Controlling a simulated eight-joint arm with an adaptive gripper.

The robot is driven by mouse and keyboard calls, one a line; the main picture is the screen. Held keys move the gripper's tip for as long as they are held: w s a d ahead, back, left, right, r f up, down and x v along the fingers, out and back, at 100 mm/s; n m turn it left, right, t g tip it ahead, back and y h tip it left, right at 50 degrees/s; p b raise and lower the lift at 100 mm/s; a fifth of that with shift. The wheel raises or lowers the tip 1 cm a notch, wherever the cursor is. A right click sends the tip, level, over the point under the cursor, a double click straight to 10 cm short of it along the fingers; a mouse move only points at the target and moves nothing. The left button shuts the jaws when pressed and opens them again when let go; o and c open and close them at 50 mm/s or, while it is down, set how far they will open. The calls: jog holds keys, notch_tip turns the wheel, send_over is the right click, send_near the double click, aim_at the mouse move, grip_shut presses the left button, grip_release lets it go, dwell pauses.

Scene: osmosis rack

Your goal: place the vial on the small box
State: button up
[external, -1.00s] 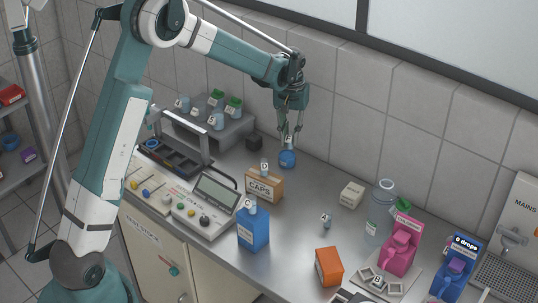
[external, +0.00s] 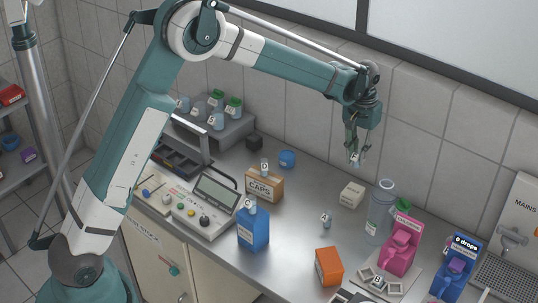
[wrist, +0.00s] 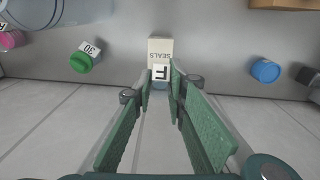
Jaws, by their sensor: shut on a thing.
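My gripper (external: 355,157) hangs in the air above the back of the bench, in front of the tiled wall. It is shut on a small vial (external: 356,160) with a white label. In the wrist view the vial's label (wrist: 161,73) reads F and sits between the fingertips. The small box (external: 351,194) is cream white and stands on the bench below the gripper, apart from the vial. In the wrist view the small box (wrist: 160,48) shows the word SEALS, just beyond the vial. The vial's lower part is hard to make out.
A clear bottle (external: 382,207) and a green cap (external: 403,204) stand right of the small box. A blue round container (external: 287,158) and a CAPS box (external: 265,185) are to its left. Another small vial (external: 326,220) stands in front. Bare bench lies around the small box.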

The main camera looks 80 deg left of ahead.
jog(key=shift+d, duration=0.1)
dwell(0.3)
send_over(353, 190)
jog(key=shift+f, duration=3.15)
jog(key=shift+f, duration=0.1)
jog(key=shift+f, duration=1.75)
jog(key=shift+f, duration=0.2)
jog(key=o, duration=0.8)
jog(key=shift+c, duration=0.2)
jog(key=shift+r+p, duration=0.2)
jog(key=shift+p, duration=0.1)
notch_tip(353, 190, up, 12)
jog(key=shift+s+b, duration=0.1)
jog(key=shift+b, duration=0.2)
